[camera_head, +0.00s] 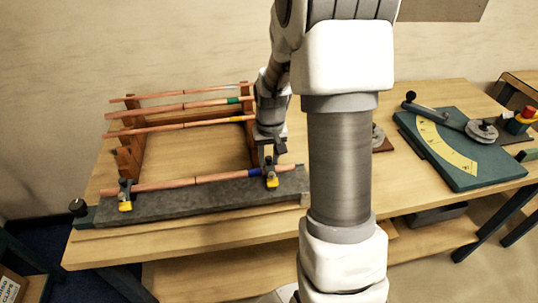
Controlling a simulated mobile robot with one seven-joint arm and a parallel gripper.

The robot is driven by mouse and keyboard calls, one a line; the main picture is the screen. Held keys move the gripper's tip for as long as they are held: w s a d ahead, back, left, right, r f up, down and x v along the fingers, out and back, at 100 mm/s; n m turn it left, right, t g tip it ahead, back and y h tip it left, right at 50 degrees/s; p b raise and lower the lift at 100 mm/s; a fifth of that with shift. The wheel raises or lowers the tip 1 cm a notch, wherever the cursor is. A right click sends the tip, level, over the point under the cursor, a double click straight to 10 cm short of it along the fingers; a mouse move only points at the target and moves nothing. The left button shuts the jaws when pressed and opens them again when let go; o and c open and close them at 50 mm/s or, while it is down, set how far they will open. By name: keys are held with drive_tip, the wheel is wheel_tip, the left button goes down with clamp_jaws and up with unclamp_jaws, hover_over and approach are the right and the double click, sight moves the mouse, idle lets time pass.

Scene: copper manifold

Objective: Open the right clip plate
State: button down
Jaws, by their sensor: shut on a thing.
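The right clip plate (271,179) has a yellow tab and sits at the right end of the grey block, on the front copper pipe (215,179). My gripper (269,160) points down right above this clip and appears to be shut on it; the small contact area is partly hidden by the fingers. I cannot tell the exact angle of the plate. The left clip plate (125,203), also with a yellow tab, sits at the left end of the same pipe.
A wooden rack (130,160) behind holds several more copper pipes. The grey block (200,199) lies along the table's front edge, with a black knob (77,206) at its left end. A green bending plate (465,160) with a lever lies on the right. My arm hides the middle of the table.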

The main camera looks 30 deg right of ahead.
drive_tip(key=shift+w+d+r, duration=0.1)
drive_tip(key=shift+w+r, duration=0.1)
drive_tip(key=shift+w, duration=0.3)
drive_tip(key=shift+w+r+p, duration=0.1)
drive_tip(key=shift+r+p, duration=0.1)
drive_tip(key=shift+p, duration=0.3)
drive_tip(key=shift+w+d+r+g+p, duration=0.1)
drive_tip(key=shift+w+d+g+p, duration=0.1)
drive_tip(key=shift+w+g+p, duration=0.55)
drive_tip(key=shift+p, duration=0.5)
